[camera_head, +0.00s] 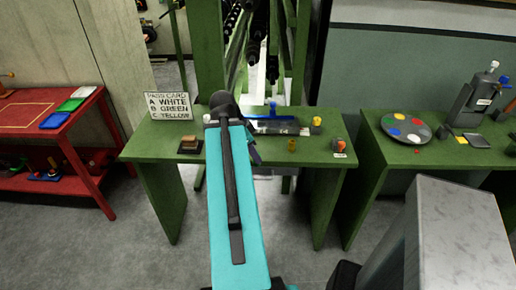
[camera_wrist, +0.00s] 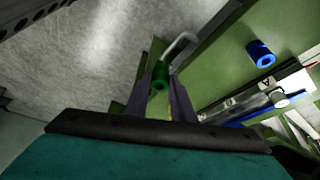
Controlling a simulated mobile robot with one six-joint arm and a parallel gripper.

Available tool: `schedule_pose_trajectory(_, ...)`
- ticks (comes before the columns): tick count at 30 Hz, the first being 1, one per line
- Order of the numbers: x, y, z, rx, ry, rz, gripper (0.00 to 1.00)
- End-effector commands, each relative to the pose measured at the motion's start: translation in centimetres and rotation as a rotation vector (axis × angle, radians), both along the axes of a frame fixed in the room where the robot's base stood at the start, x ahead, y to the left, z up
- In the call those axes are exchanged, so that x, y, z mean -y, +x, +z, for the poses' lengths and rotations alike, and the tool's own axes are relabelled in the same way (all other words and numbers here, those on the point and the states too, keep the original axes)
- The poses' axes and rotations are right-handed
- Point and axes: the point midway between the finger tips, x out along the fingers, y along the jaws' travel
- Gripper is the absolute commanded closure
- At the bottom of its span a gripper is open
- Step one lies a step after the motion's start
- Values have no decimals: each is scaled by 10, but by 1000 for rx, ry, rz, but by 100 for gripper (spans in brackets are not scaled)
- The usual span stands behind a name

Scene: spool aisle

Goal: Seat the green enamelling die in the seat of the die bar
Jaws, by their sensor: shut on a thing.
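In the head view my gripper (camera_head: 255,155) is partly behind my teal arm, above the green bench, and the green die cannot be made out there. What looks like the die bar (camera_head: 278,126) lies at the back of the bench, to the right of my gripper. In the wrist view it appears as a grey metal bar (camera_wrist: 250,105) with an "A" label, at the right, apart from the die. Its seats are not clear.
A card (camera_head: 169,105) reads A white, B green, C yellow. A yellow cylinder (camera_head: 292,145) and an orange-and-grey item (camera_head: 338,146) stand on the bench (camera_head: 222,170). A blue cylinder (camera_wrist: 262,54) shows in the wrist view. A green frame rises behind the bench.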

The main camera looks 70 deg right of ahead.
Motion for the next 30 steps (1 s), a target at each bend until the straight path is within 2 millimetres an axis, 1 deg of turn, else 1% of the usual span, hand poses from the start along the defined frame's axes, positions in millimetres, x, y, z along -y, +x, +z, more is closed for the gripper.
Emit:
schedule_pose_trajectory(1,-4,0,0,-2,2,0,100)
schedule_pose_trajectory(4,-5,2,1,-5,9,-3,100)
schedule_pose_trajectory(25,-5,3,2,-7,12,-4,100)
schedule_pose_trajectory(30,-8,11,3,-7,12,24,100)
